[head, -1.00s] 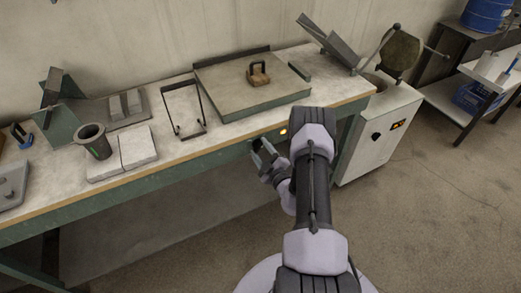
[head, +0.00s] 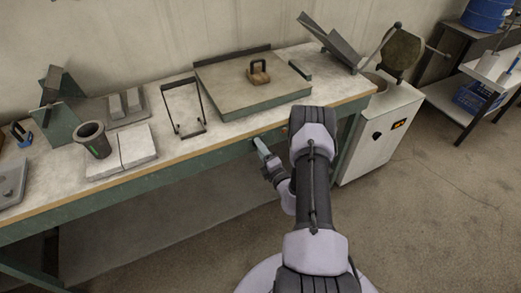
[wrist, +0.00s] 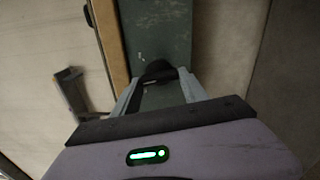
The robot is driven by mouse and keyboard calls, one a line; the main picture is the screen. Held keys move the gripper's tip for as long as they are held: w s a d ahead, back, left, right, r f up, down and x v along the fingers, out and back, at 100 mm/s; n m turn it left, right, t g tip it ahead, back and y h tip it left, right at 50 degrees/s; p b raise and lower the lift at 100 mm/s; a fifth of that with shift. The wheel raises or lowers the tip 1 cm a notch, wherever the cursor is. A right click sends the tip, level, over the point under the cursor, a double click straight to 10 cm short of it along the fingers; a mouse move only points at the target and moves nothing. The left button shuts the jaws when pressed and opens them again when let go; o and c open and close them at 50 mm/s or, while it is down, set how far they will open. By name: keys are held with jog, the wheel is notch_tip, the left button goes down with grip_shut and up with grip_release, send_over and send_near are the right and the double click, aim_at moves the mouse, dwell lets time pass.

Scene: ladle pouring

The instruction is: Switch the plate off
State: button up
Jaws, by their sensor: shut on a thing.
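The plate (head: 225,82) is a flat grey-topped, green-sided slab on the workbench, with a brown handled block (head: 258,72) on it. My gripper (head: 261,147) is at the bench's green front rail below the plate. In the wrist view my gripper (wrist: 158,84) is shut on a dark round knob (wrist: 160,70) on the green rail (wrist: 158,28). The knob is partly hidden between the fingers. No orange light shows on the rail now.
A wire stand (head: 184,108), a dark cup (head: 94,139) and pale slabs (head: 135,147) stand on the bench to the left. A white cabinet (head: 372,140) stands right of the bench. Open floor lies in front.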

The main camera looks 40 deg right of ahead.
jog(key=shift+d+f+n+b, duration=0.1)
jog(key=shift+n+b, duration=0.1)
jog(key=shift+n, duration=1.6)
jog(key=shift+f+n+b, duration=0.1)
jog(key=shift+n+b, duration=0.1)
jog(key=shift+n, duration=1.6)
jog(key=o, duration=1.1)
jog(key=shift+s, duration=0.1)
jog(key=p+v, duration=0.4)
jog(key=v, duration=1.3)
jog(key=shift+s, duration=0.15)
